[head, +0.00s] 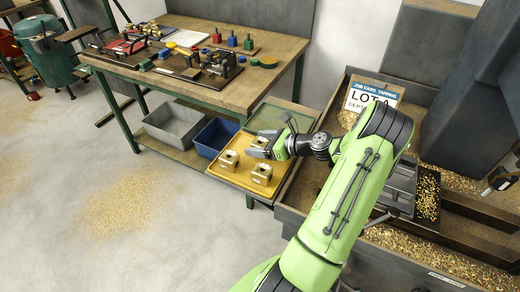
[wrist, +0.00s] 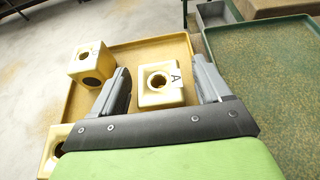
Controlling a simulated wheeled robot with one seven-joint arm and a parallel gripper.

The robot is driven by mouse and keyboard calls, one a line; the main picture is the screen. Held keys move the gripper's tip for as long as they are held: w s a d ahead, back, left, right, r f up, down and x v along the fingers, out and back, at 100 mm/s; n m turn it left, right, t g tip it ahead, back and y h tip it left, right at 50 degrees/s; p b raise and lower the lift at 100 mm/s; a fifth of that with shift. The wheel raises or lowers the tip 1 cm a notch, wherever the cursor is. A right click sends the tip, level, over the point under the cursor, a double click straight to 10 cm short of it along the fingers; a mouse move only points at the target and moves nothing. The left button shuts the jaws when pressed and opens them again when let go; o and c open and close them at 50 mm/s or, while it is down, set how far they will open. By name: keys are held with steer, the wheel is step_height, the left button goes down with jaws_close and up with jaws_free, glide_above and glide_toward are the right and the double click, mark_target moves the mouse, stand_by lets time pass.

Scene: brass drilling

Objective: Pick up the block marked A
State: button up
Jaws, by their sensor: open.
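The brass block marked A (wrist: 160,88) sits on the yellow tray (wrist: 145,48). It has a round hole in its top, with the letter A beside the hole. My gripper (wrist: 163,72) is open, with one finger on each side of this block. A gap shows between each finger and the block in the wrist view. Two other brass blocks are on the tray's left side: one at the upper left (wrist: 91,60), one at the lower left (wrist: 52,148), partly hidden by my gripper. In the head view my gripper (head: 271,139) is over the tray's far part and hides some of it.
A green tray (wrist: 268,75) lies to the right of the yellow one. A workbench (head: 240,93) with fixtures and coloured parts stands behind, with grey (head: 175,125) and blue (head: 214,136) bins below. A chip-filled metal bed with a LOT A sign (head: 374,98) is at right.

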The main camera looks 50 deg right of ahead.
steer(key=shift+r, duration=0.1)
jaws_close()
stand_by(0.3)
steer(key=shift+r, duration=0.1)
